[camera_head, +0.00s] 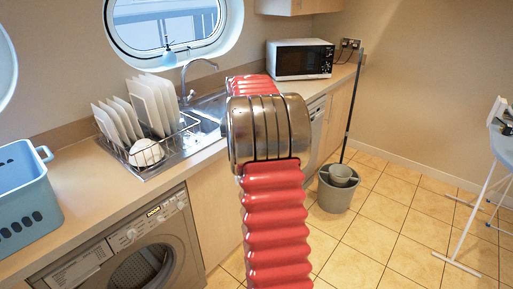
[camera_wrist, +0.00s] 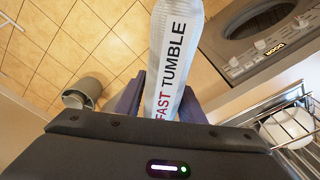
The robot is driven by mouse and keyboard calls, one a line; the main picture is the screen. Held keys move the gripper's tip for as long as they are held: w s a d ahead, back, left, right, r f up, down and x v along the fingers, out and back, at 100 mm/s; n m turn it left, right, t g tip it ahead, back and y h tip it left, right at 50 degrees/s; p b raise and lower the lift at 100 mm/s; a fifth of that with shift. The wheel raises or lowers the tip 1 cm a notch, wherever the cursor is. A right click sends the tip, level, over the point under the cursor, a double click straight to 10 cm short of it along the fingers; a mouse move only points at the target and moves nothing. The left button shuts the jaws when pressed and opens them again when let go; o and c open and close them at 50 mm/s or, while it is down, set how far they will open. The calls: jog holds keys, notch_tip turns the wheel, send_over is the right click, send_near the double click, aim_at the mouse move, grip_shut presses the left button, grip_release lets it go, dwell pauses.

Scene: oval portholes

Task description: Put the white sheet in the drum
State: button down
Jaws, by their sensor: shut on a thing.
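A white sheet (camera_wrist: 175,45) printed "FAST TUMBLE" stands out from between the fingers of my gripper (camera_wrist: 158,98) in the wrist view. My gripper is shut on its near end; the far end runs past the top edge of the picture. In the head view my red and steel arm hides the gripper and the sheet. The grey machine (camera_head: 122,240) with the drum is under the counter at lower left. Its round dark front (camera_head: 143,268) is cut by the picture's bottom edge. In the wrist view the machine (camera_wrist: 262,58) is at upper right, apart from the sheet.
A blue basket (camera_head: 25,200) stands on the counter at left. A dish rack (camera_head: 165,140) with plates and a bowl is by the sink. A grey bucket (camera_head: 338,192) with a mop and an ironing board (camera_head: 504,145) stand on the tiles. Floor between them is clear.

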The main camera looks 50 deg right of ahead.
jog(key=w+a+f+n, duration=0.2)
jog(key=w+a+f, duration=0.1)
jog(key=a, duration=0.6)
jog(key=w+a+f+n, duration=0.2)
jog(key=w+a+f, duration=0.15)
jog(key=a, duration=0.65)
jog(key=a+f+n, duration=0.2)
jog(key=a, duration=0.9)
jog(key=a+f+n+y, duration=0.1)
jog(key=a+f+n, duration=0.1)
jog(key=a, duration=0.9)
jog(key=shift+s+a+f+n, duration=0.2)
jog(key=shift+s+a+n, duration=0.15)
jog(key=shift+n, duration=0.35)
